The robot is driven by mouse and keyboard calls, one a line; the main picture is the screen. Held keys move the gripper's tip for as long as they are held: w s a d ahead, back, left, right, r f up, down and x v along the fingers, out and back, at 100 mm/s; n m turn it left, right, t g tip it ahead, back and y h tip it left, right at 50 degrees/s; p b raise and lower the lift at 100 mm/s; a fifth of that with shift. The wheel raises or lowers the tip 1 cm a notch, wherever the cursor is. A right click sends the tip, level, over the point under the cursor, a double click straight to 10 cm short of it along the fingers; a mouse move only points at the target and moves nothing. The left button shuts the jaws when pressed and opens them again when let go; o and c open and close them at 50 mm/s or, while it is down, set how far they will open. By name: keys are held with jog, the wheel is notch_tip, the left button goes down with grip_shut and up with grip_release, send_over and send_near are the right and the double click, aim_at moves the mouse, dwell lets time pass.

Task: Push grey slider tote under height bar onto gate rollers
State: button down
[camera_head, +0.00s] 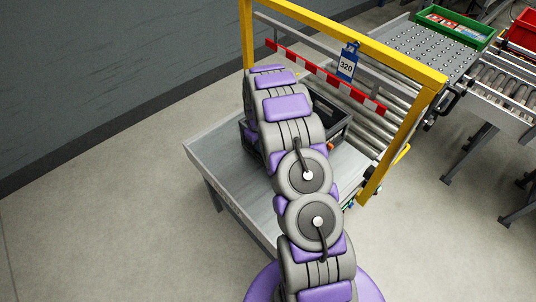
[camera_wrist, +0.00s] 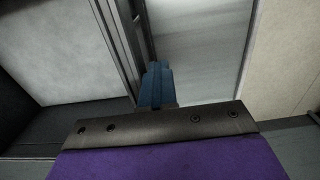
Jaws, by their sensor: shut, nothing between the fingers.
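The dark grey tote (camera_head: 338,133) sits on the grey metal table (camera_head: 215,150), just in front of the yellow gate. My arm covers much of it; its right side and a left corner show. The red-and-white height bar (camera_head: 310,72) crosses the gate above and behind the tote. The gate rollers (camera_head: 375,130) lie beyond. My gripper is hidden behind my arm in the head view. In the wrist view its blue fingers (camera_wrist: 157,84) are together and empty, beside a dark upright edge. Contact with that edge cannot be told.
The yellow gate frame (camera_head: 405,66) has a right post close to the table. A blue 320 sign (camera_head: 347,62) hangs at the bar. A ball-transfer table (camera_head: 432,48) with a green bin (camera_head: 455,26) and a roller conveyor (camera_head: 503,80) stand at right. Floor at left is clear.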

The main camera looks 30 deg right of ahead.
jog(key=w+d+p, duration=0.1)
jog(key=d, duration=0.6)
jog(key=shift+w, duration=0.15)
dwell(1.4)
notch_tip(320, 180, up, 8)
jog(key=p, duration=0.1)
jog(key=shift+p, duration=0.3)
dwell(0.6)
dwell(0.4)
